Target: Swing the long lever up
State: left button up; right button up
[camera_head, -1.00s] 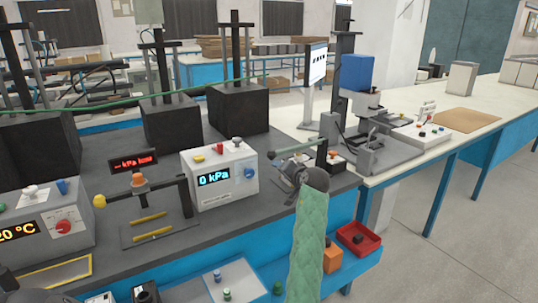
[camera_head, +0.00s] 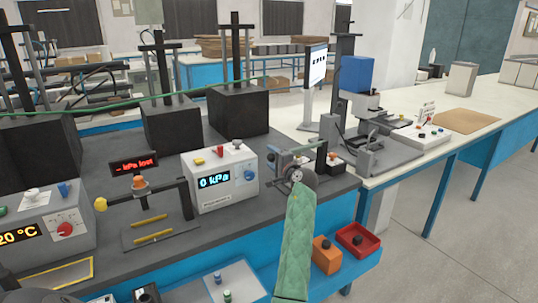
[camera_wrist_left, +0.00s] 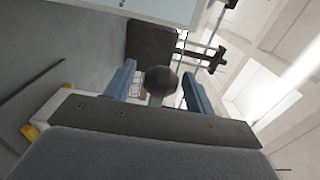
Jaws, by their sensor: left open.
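The long lever (camera_head: 302,151) is a pale rod beside a dark upright post at the bench's right end, right of the white 0 kPa box. It lies near level, partly hidden by my gripper. Its dark ball knob (camera_wrist_left: 160,79) shows in the left wrist view. My left gripper (camera_head: 284,161), on the green-sleeved arm, is at the knob end of the lever. In the left wrist view, its blue fingers (camera_wrist_left: 157,72) are open, one on each side of the knob, with gaps visible. My right gripper is not in view.
The white box (camera_head: 218,178) with a 0 kPa display stands left of my gripper. A yellow-knobbed fixture (camera_head: 150,207) is farther left. Black blocks with posts (camera_head: 238,109) stand behind.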

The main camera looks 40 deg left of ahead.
pick_arm(q)
jog(key=shift+x, duration=1.2)
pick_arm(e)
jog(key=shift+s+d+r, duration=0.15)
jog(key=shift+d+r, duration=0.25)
